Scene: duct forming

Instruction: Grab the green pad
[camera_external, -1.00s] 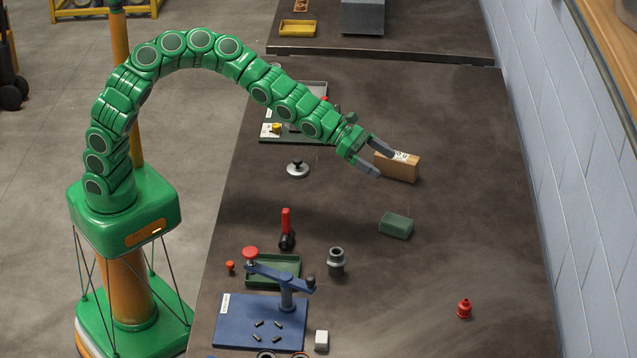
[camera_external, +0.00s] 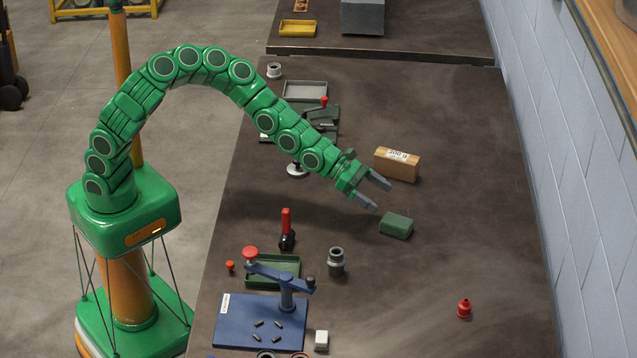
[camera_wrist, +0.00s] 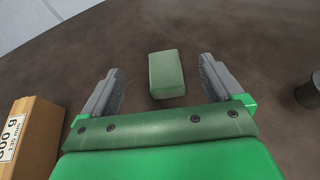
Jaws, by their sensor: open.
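The green pad (camera_external: 396,225) is a small block lying flat on the dark table, right of the middle in the external view. In the wrist view the green pad (camera_wrist: 166,74) lies ahead of my gripper, between the lines of its two fingers and a little right of centre. My gripper (camera_external: 372,191) is open and empty, just above and left of the pad in the external view. Its two grey fingers also show in the wrist view (camera_wrist: 160,85). The fingers look apart from the pad.
A brown box with a white label (camera_external: 397,164) stands close behind my gripper; it also shows at the left of the wrist view (camera_wrist: 32,135). A grey fitting (camera_external: 336,261), a red-handled tool (camera_external: 287,230) and a small red piece (camera_external: 464,308) stand around. Table right of the pad is clear.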

